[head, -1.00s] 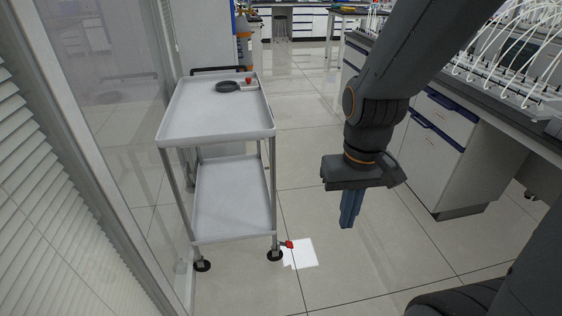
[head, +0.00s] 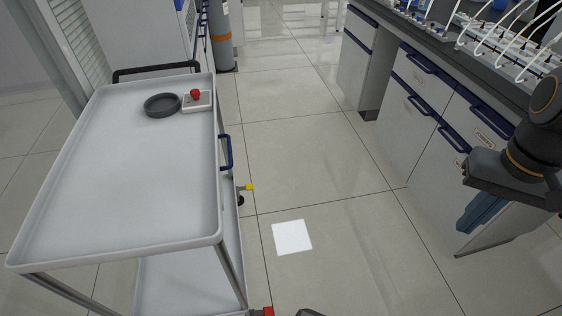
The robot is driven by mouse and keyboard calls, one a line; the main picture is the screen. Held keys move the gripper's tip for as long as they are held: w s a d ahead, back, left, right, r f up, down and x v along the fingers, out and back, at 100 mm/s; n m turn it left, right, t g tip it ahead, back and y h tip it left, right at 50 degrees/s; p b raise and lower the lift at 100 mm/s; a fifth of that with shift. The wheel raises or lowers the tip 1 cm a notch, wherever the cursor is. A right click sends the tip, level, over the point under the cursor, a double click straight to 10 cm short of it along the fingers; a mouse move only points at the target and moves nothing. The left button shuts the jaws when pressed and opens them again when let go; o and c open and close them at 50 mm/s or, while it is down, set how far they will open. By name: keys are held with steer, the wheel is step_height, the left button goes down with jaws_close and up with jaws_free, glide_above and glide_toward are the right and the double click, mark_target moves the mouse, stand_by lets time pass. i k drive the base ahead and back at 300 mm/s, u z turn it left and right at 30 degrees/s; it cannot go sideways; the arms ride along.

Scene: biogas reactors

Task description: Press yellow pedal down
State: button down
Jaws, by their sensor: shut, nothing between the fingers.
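A small yellow pedal (head: 248,187) sticks out to the right from the far right caster of a grey cart (head: 120,185), low near the floor. Most of that caster is hidden behind the cart. A red pedal (head: 268,311) shows at the near right caster, at the bottom edge of the view. My gripper (head: 480,212) is at the right, in front of the bench drawers, with its blue fingers together and empty. It is well apart from the yellow pedal.
A white square (head: 292,237) lies on the floor right of the cart. The cart top holds a dark round dish (head: 162,105) and a small box with a red button (head: 196,98).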

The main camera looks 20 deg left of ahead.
mark_target(248, 187)
steer(key=u, duration=0.35)
steer(key=i, duration=1.65)
steer(key=u, duration=0.75)
steer(key=i, duration=0.3)
steer(key=u, duration=0.25)
